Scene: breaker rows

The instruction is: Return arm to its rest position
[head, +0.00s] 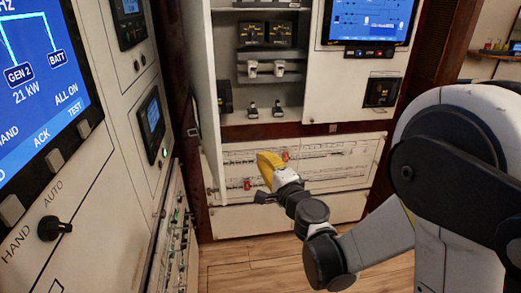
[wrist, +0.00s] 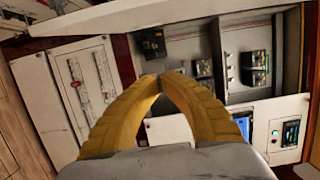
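My gripper (head: 266,162) has yellow fingers and is held out in front of the low breaker panel (head: 345,160) in the head view. In the wrist view, the curved yellow fingers of my gripper (wrist: 161,80) come together at the tips, with nothing seen between them. My white and black arm (head: 370,243) reaches in from the right, bent at its joints. The breaker panel (wrist: 90,88) shows at the left in the wrist view, turned on its side. Whether the fingers touch the panel is not clear from the head view; in the wrist view they appear apart from it.
An open cabinet (head: 270,65) with switchgear stands above the breaker panel, with a door edge (head: 208,100) at its left. A control console (head: 90,190) with screens and knobs runs along the left. Wooden floor (head: 245,270) is free below.

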